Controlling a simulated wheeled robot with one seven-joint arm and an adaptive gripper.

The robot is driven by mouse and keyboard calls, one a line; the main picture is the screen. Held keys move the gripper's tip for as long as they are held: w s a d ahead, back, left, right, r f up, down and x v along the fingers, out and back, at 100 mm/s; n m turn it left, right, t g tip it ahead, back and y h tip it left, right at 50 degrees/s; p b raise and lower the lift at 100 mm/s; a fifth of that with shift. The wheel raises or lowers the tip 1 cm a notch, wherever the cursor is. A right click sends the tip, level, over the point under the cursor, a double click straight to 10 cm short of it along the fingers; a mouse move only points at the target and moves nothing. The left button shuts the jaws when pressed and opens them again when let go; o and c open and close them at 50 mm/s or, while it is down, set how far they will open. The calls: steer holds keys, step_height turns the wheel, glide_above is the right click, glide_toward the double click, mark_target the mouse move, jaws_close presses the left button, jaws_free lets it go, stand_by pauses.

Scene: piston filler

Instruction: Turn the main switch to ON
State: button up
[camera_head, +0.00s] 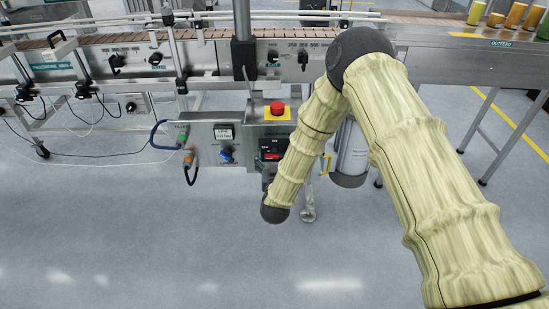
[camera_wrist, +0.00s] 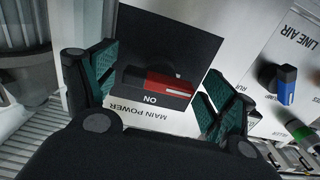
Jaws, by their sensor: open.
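The main switch (camera_wrist: 150,88) is a red and black handle on a black square plate, above an upside-down MAIN POWER label in the wrist view. The word ON shows just below the handle. In the head view the switch (camera_head: 271,156) is on the grey control box, partly behind my arm. My gripper (camera_wrist: 160,62) is open, with one teal-padded finger on each side of the handle. No clear contact shows; how deep the fingers reach is hard to tell. In the head view my gripper is mostly hidden by the arm.
A red emergency button (camera_head: 277,108) on a yellow base tops the control box. A blue LINE AIR knob (camera_wrist: 287,84) is close to the right finger; it also shows in the head view (camera_head: 227,152). Plugged cables (camera_head: 187,155) hang left of the box. A conveyor (camera_head: 130,58) runs behind.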

steer(key=shift+w, duration=0.3)
steer(key=c, duration=1)
